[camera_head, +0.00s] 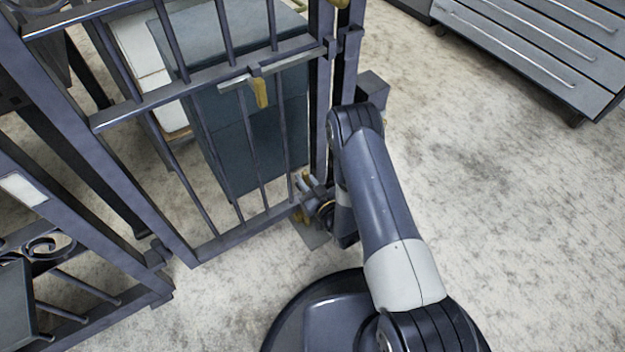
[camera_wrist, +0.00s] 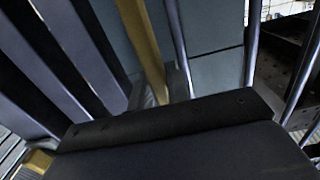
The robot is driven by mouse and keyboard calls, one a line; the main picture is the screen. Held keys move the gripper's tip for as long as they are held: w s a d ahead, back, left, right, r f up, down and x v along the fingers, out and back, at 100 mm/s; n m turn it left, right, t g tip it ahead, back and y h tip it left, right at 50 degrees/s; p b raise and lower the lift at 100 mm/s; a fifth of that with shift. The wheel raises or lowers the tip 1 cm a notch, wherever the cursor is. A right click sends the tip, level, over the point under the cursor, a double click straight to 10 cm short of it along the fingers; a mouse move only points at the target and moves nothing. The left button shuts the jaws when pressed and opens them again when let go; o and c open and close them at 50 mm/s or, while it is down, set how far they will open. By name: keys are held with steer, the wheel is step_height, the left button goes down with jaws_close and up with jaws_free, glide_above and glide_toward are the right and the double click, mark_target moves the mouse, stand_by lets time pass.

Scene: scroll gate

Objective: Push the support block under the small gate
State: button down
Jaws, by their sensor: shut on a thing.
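The small gate (camera_head: 245,231) is a dark metal frame with upright bars, in the upper left of the head view. A brass-coloured piece (camera_head: 261,92) hangs on its middle rail. My gripper (camera_head: 312,192) is low by the gate's lower right corner, close to the post. A small grey and yellowish piece (camera_head: 314,238), apparently the support block, shows low at the floor just below my gripper. My gripper seems shut on it, but the contact is largely hidden. Whether any of it lies under the gate's bottom rail is unclear. Gate bars (camera_wrist: 180,45) fill the wrist view behind a dark foreground part.
Large blue-grey boxes (camera_head: 235,130) stand behind the gate bars. A heavier fence section with scrollwork (camera_head: 40,245) is at the left. A grey drawer cabinet (camera_head: 535,50) stands at the upper right. The floor to the right of my arm is clear.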

steer(key=shift+a, duration=0.2)
steer(key=c, duration=1.4)
jaws_free()
steer(key=shift+a, duration=0.1)
steer(key=shift+o, duration=0.2)
steer(key=p+v, duration=0.3)
steer(key=v, duration=0.8)
steer(key=shift+w, duration=0.15)
